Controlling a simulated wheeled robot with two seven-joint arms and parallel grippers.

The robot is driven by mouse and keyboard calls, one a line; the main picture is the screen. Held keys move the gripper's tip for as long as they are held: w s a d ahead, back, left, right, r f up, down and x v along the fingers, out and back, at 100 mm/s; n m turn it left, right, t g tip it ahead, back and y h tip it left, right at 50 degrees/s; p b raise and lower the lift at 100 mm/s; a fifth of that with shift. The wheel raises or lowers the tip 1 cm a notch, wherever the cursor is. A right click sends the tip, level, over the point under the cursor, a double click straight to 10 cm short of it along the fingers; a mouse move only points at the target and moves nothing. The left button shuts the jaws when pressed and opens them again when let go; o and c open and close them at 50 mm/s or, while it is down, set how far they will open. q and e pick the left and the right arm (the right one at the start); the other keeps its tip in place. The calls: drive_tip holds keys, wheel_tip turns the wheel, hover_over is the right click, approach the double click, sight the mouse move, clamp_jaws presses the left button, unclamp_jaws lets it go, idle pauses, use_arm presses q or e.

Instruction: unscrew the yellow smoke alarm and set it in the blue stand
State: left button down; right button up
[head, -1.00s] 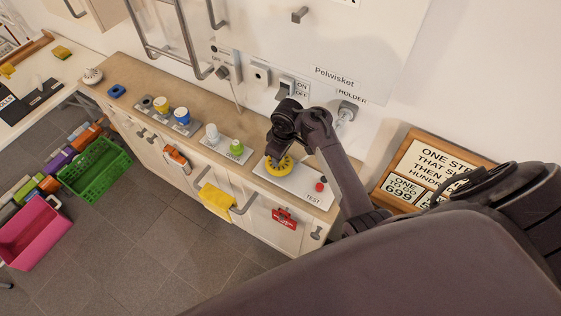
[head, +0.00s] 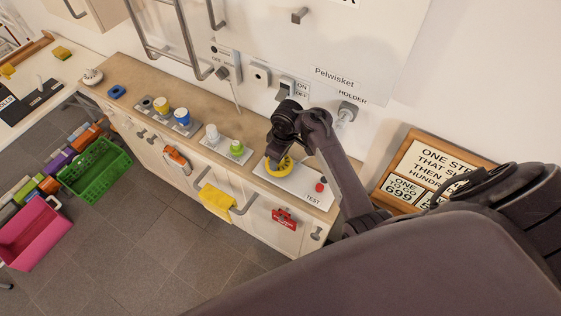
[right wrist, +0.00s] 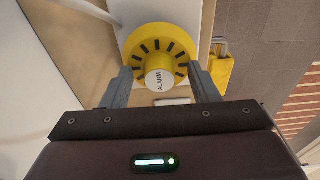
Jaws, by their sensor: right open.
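The yellow smoke alarm (head: 284,168) sits on a white plate marked TEST on the counter. In the right wrist view the alarm (right wrist: 136,44) shows a ring of dark slots and a white centre button lettered ALARM. My right gripper (head: 273,155) is over the alarm and partly hides it. In the right wrist view its fingers (right wrist: 160,72) are spread open, one on each side of the alarm's near part; contact cannot be told. A small blue block with a dark hollow, seemingly the blue stand (head: 116,91), lies at the counter's far left. My left gripper is not in view.
A red button (head: 320,187) is on the same plate. Yellow, blue, white and green capped items stand left along the counter (head: 205,112). A yellow cloth (head: 216,203) hangs on a front handle. A wall holder (head: 347,111) is behind my arm.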

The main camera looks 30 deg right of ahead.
drive_tip(key=shift+r+p, duration=0.75)
drive_tip(key=shift+r, duration=3)
drive_tip(key=shift+s+d+r, duration=0.1)
drive_tip(key=shift+s+r, duration=0.1)
drive_tip(key=shift+r, duration=0.5)
drive_tip(key=shift+f, duration=0.1)
